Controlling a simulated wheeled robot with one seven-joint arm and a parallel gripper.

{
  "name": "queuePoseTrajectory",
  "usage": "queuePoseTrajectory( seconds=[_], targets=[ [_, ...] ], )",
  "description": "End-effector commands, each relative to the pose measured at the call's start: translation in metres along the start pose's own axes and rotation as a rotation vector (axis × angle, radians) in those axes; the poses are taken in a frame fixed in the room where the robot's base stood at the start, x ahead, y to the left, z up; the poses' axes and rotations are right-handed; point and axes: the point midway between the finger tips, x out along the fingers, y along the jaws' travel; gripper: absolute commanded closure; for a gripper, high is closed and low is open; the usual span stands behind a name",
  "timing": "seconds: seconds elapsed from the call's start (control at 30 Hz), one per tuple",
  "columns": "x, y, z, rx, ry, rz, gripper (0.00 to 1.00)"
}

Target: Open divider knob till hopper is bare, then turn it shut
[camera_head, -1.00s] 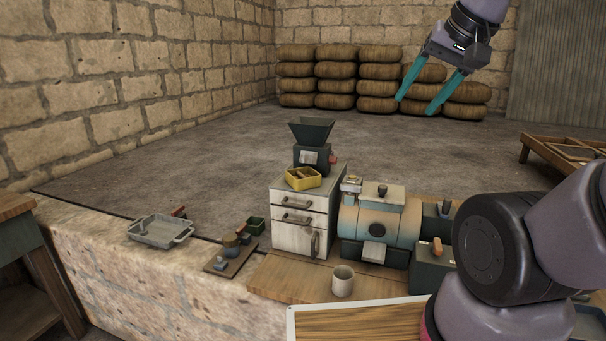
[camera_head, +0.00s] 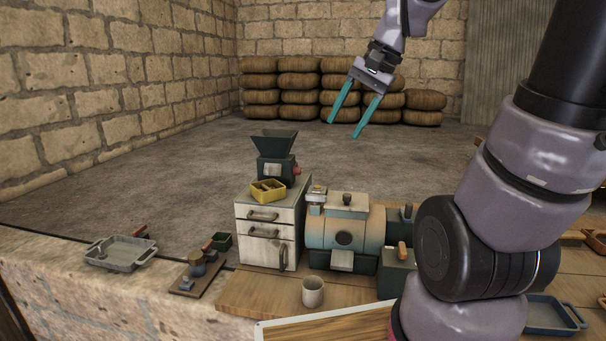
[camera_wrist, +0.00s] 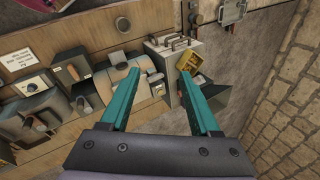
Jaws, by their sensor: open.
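The hopper (camera_head: 274,143) is a dark, flared funnel on top of a small dark divider machine (camera_head: 275,170), which stands on a white drawer cabinet. The red divider knob (camera_head: 297,171) sticks out on the machine's right side. The hopper's contents cannot be made out. A yellow tray (camera_head: 267,191) with brown pieces sits in front of the machine; it also shows in the wrist view (camera_wrist: 195,66). My gripper (camera_head: 350,130) is open and empty, in the air above and to the right of the hopper.
The white cabinet (camera_head: 265,246) stands beside a blue and tan engine-like machine (camera_head: 343,232). A cup (camera_head: 313,291) stands on the wooden bench in front. A grey tray (camera_head: 121,252) lies on the stone ledge at left. Stacked sacks (camera_head: 300,82) are far back.

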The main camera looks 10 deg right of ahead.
Motion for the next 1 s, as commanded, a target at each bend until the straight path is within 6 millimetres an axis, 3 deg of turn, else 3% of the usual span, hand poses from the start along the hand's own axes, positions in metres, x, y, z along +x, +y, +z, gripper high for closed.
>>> queuePoseTrajectory(
  seconds=[0.53,0.77,1.0],
  targets=[
    [0.109,-0.037,-0.087,0.612,-0.491,-0.106,0.37],
    [0.156,-0.039,-0.134,0.879,-0.69,-0.199,0.37],
    [0.205,-0.027,-0.188,1.163,-0.893,-0.33,0.37]
  ],
)
